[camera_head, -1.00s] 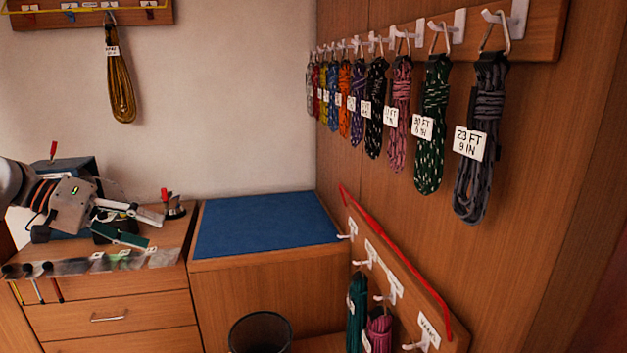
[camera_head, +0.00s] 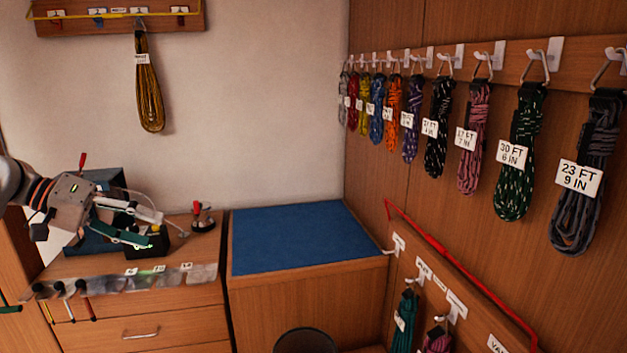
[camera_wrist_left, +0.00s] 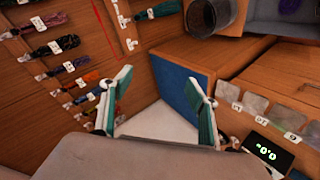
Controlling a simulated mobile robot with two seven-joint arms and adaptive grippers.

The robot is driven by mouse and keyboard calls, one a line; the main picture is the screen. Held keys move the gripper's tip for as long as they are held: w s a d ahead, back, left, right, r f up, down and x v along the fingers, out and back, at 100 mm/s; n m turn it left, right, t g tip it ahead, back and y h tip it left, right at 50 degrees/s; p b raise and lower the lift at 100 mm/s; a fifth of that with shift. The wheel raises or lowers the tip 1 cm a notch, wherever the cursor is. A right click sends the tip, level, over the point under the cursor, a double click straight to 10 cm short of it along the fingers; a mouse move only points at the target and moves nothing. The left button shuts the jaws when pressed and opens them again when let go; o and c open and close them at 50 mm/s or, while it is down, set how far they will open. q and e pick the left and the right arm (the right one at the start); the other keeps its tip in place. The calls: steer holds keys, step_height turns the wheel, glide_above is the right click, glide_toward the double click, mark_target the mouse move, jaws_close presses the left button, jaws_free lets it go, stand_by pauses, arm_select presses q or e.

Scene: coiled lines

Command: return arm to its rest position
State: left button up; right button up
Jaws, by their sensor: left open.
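My left gripper (camera_head: 154,226) comes in from the left in the head view, above the wooden drawer cabinet. It is open. In the left wrist view its two green-padded fingers (camera_wrist_left: 160,105) stand wide apart with nothing between them. The blue mat top (camera_head: 295,238) of the neighbouring cabinet lies to its right, and it also shows beyond the fingers in the wrist view (camera_wrist_left: 178,88). My right gripper is in neither view.
Labelled rope coils, such as the grey one (camera_head: 590,185), hang along the right wall. A yellow coil (camera_head: 150,95) hangs at upper left. A red-edged hook board (camera_head: 460,290) stands at lower right, near a dark bin (camera_head: 306,341). A dark box (camera_head: 105,185) is behind the gripper.

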arm_select(q)
steer(key=s+d+f+t+y+b, duration=0.15)
steer(key=d+f, duration=0.25)
steer(key=f, duration=0.9)
steer(key=s+d+f+y+b, duration=0.15)
steer(key=d+f, duration=0.25)
steer(key=f, duration=1)
steer(key=s+d+f+t, duration=0.1)
steer(key=s+d+f, duration=0.15)
steer(key=f, duration=1.05)
steer(key=s+d+f+m+t+y+b, duration=0.15)
steer(key=s+d+f, duration=0.25)
steer(key=s+f, duration=0.7)
steer(key=s+f+m+t+y+b, duration=0.2)
steer(key=s+f+y, duration=0.1)
steer(key=s, duration=1)
steer(key=shift+f, duration=0.5)
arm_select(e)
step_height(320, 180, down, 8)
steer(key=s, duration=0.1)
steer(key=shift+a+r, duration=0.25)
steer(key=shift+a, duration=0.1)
